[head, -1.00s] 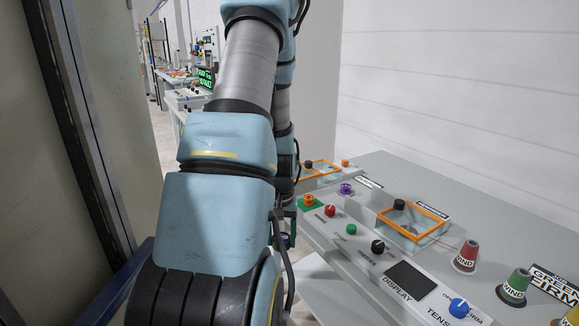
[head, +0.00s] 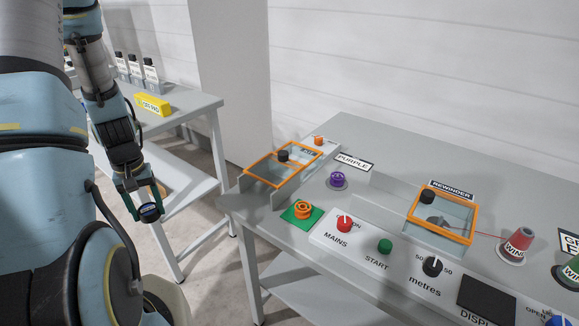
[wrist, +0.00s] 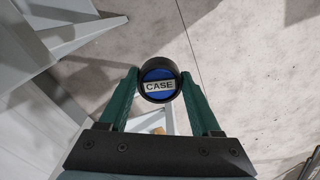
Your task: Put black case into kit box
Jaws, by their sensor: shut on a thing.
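My gripper (head: 147,203) is shut on the black case (head: 150,213), a short round black thing. In the wrist view the black case (wrist: 159,86) shows a blue top with a white label reading CASE, held between the two green fingers of my gripper (wrist: 160,88). Bare concrete floor shows beneath it. In the head view it hangs low, in front of the side table and left of the control table. I cannot make out a kit box in either view.
The control table (head: 385,150) holds two orange-framed boxes (head: 268,177) (head: 414,226), knobs, a purple spool (head: 338,180) and cone spools (head: 516,246). A side table (head: 190,105) carries a yellow block (head: 152,104) and several bottles (head: 150,75). Floor lies open between the tables.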

